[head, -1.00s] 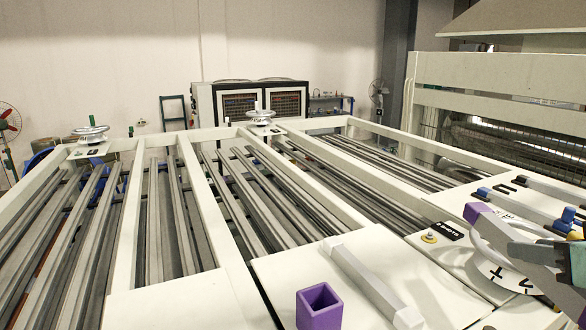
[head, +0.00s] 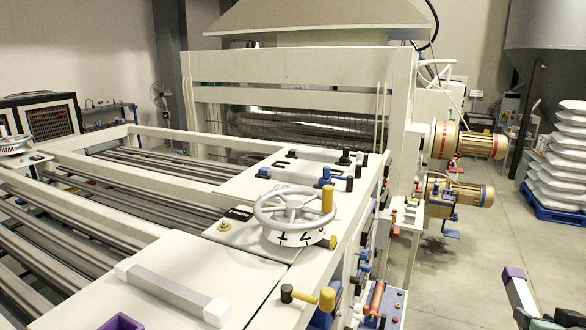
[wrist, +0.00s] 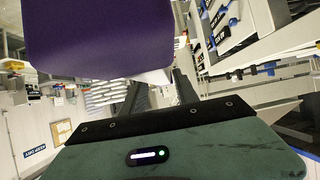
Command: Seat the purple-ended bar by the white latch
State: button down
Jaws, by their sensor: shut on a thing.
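My gripper (head: 524,302) is at the lower right edge of the head view, partly cut off, to the right of the machine and over the floor. It is shut on the purple-ended bar, whose purple end (head: 512,273) shows at its tip. In the wrist view the purple end (wrist: 100,40) fills the upper left, with a small pale part below it, and hides much of the fingers. A grey bar with white ends (head: 172,292) lies on the pale front panel; I cannot tell whether this is the white latch. A purple square socket (head: 122,322) is cut off at the bottom edge.
A grey handwheel (head: 295,208) with a yellow knob stands up from the machine top. Black and yellow handles (head: 308,297) stick out at the front edge. Motors (head: 465,142) project from the right side. Floor (head: 470,270) is clear right of the machine.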

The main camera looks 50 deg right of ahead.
jog(key=shift+m+g+h, duration=0.3)
jog(key=shift+m+g, duration=0.4)
jog(key=shift+g, duration=0.1)
jog(key=s, duration=0.1)
jog(key=s+d+f, duration=0.1)
jog(key=s, duration=0.1)
jog(key=s+d+f, duration=0.1)
jog(key=shift+s+d, duration=0.2)
jog(key=shift+s, duration=0.15)
notch_tip(320, 180, up, 5)
jog(key=p, duration=0.4)
jog(key=shift+f+p, duration=0.15)
jog(key=shift+p, duration=0.2)
